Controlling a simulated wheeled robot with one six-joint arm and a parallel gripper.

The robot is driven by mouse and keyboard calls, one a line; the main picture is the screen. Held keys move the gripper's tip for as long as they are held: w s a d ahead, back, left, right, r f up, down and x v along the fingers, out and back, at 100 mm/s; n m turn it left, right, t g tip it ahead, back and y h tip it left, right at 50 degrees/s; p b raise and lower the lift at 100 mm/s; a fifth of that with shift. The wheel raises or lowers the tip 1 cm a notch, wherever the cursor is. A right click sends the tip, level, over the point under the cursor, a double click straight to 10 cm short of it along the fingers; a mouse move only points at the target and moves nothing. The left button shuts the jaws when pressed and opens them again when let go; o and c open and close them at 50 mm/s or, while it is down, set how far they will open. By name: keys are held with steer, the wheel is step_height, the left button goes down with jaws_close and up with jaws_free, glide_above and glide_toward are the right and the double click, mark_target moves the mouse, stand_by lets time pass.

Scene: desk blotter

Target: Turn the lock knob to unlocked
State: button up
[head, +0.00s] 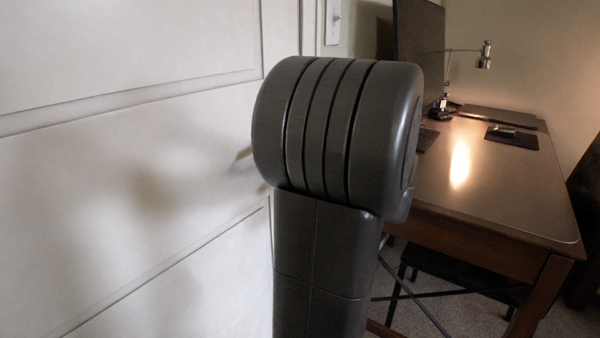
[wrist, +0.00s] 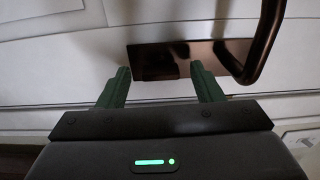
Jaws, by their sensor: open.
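In the wrist view a dark bronze plate (wrist: 148,58) is fixed to the white door (wrist: 60,90). A curved bronze lever handle (wrist: 266,40) comes off its right part. The lock knob is not clearly made out; dark shapes on the plate could be the knob or reflections. My gripper (wrist: 160,66) is open, its two green fingers pointing at the plate, with nothing seen between them. The gap to the plate is hard to judge. In the head view my own arm hides the gripper and the plate; a small bit of the handle (head: 243,154) shows at its left edge.
The panelled door (head: 120,170) fills the left of the head view. A light switch (head: 333,20) is on the wall behind my arm. On the right stands a wooden desk (head: 490,190) with a monitor (head: 418,50), a lamp (head: 486,55) and a dark pad (head: 512,137).

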steer(key=p+v, duration=0.2)
steer(key=v, duration=1.1)
steer(key=shift+s+d+p, duration=0.2)
steer(key=shift+p, duration=0.2)
steer(key=b+x, duration=0.3)
steer(key=x, duration=1.1)
steer(key=shift+d, duration=0.15)
steer(key=p+v, duration=0.3)
steer(key=v, duration=1.1)
steer(key=w+a+m+p, duration=0.8)
steer(key=a+m+p, duration=0.3)
steer(key=m+p, duration=0.6)
steer(key=shift+w+r+p, duration=0.2)
steer(key=shift+w+p, duration=0.05)
steer(key=shift+p, duration=0.05)
stand_by(0.4)
